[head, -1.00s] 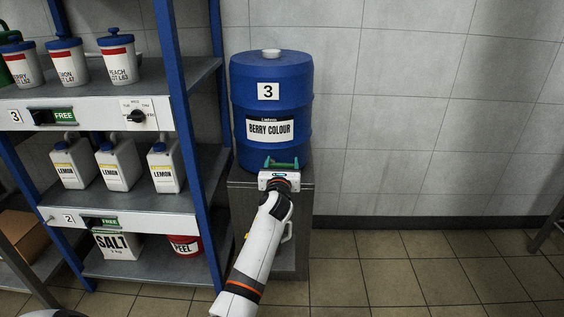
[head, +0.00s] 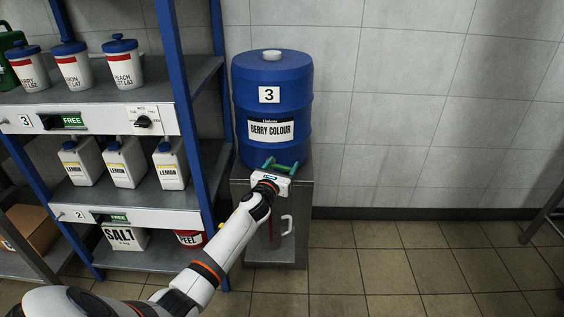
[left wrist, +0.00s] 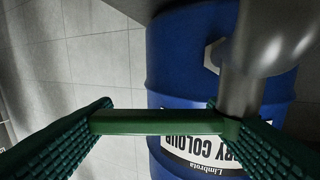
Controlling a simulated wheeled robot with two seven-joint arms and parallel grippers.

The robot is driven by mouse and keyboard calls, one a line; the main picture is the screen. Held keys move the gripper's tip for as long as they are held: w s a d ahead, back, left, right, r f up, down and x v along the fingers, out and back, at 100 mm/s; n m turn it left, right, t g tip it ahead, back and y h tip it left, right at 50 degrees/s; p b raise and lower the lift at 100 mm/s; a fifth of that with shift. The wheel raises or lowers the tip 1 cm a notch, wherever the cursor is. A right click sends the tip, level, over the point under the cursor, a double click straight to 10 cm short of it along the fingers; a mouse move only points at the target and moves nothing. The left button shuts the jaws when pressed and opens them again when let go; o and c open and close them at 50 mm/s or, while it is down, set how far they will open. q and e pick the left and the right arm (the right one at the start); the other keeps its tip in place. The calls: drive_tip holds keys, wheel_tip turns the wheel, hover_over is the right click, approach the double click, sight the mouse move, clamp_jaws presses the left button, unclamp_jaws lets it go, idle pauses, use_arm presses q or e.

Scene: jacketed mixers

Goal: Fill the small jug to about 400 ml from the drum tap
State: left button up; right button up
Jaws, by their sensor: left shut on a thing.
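The blue drum (head: 275,95), labelled BERRY COLOUR and 3, stands on a grey stand (head: 240,187). In the left wrist view its wall (left wrist: 180,70) is behind a metal tap (left wrist: 240,92). My left gripper (head: 280,166) is at the drum's lower front. Its ridged green fingers are shut on the green tap lever (left wrist: 155,122), which spans between them. Below, in the stand's opening, the white handle of the small jug (head: 287,226) shows. A thin red upright streak shows beside it; my arm hides most of the jug, so its level cannot be read.
A blue-framed shelf rack (head: 190,130) stands close on the left, with lidded pots (head: 122,68), LEMON bottles (head: 171,170), a SALT pack (head: 124,240) and a PEEL tub (head: 190,239). Open floor (head: 400,262) lies to the right of the stand.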

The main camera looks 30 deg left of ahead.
use_arm(q)
drive_tip(key=m+h, duration=0.1)
drive_tip(key=s+m+h, duration=0.1)
drive_tip(key=h, duration=0.1)
drive_tip(key=shift+f+h, duration=0.1)
drive_tip(key=shift+h, duration=0.2)
drive_tip(key=shift+s+m+h+b, duration=0.2)
drive_tip(key=shift+m+h, duration=0.35)
drive_tip(key=shift+h, duration=0.2)
drive_tip(key=shift+s+m+h+b, duration=0.1)
drive_tip(key=shift+m+h+b, duration=0.05)
drive_tip(key=shift+m+h, duration=0.5)
drive_tip(key=o, duration=1.4)
drive_tip(key=s, duration=0.4)
drive_tip(key=s+a, duration=0.1)
drive_tip(key=s, duration=0.3)
drive_tip(key=s+a+p, duration=0.1)
drive_tip(key=s, duration=0.3)
